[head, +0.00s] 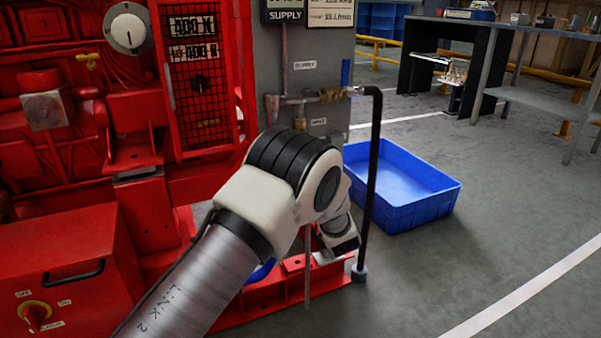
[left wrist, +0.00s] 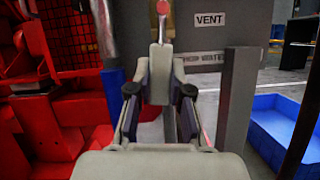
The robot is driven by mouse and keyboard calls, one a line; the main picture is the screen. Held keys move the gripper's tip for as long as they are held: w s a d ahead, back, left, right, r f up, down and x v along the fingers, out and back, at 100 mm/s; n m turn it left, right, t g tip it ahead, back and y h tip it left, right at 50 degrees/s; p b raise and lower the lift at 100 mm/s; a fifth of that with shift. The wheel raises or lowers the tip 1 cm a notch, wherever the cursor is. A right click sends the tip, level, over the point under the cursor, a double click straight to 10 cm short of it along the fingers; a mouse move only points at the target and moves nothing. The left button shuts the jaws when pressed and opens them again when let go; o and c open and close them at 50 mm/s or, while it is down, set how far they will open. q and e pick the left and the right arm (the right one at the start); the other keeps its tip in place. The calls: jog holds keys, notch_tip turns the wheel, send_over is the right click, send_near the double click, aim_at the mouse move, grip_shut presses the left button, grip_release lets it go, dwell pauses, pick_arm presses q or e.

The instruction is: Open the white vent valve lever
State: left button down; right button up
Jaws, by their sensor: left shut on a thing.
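In the left wrist view my left gripper (left wrist: 162,80) is shut on the white vent valve lever (left wrist: 161,56), whose pale upper part shows between the fingertips. A thin metal rod with a red tip (left wrist: 163,7) stands directly above it. The VENT label (left wrist: 209,19) is on the grey panel (left wrist: 238,45) behind, right of the lever. How far the lever is turned is hard to tell. In the head view my left arm comes in from the lower left, and it hides the gripper and the lever. My right gripper is in neither view.
Red pumpset machinery (head: 90,130) fills the left. A black vertical pipe (head: 373,170) stands close right of my wrist. A blue crate (head: 405,190) is on the floor behind it. A workbench (head: 540,100) stands at the back right. The floor at right is clear.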

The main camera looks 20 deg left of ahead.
pick_arm(q)
jog(key=shift+w+d+n+g+y+b, duration=0.15)
jog(key=shift+w+n+g+y+b, duration=0.1)
jog(key=shift+n, duration=0.25)
jog(key=shift+w+d+n+g+y+b, duration=0.15)
jog(key=shift+n+b, duration=0.1)
jog(key=shift+n, duration=0.25)
jog(key=c, duration=1)
grip_release()
jog(key=shift+c, duration=0.2)
jog(key=v, duration=0.7)
jog(key=shift+s+d, duration=0.15)
jog(key=shift+s, duration=0.05)
jog(key=shift+f, duration=0.15)
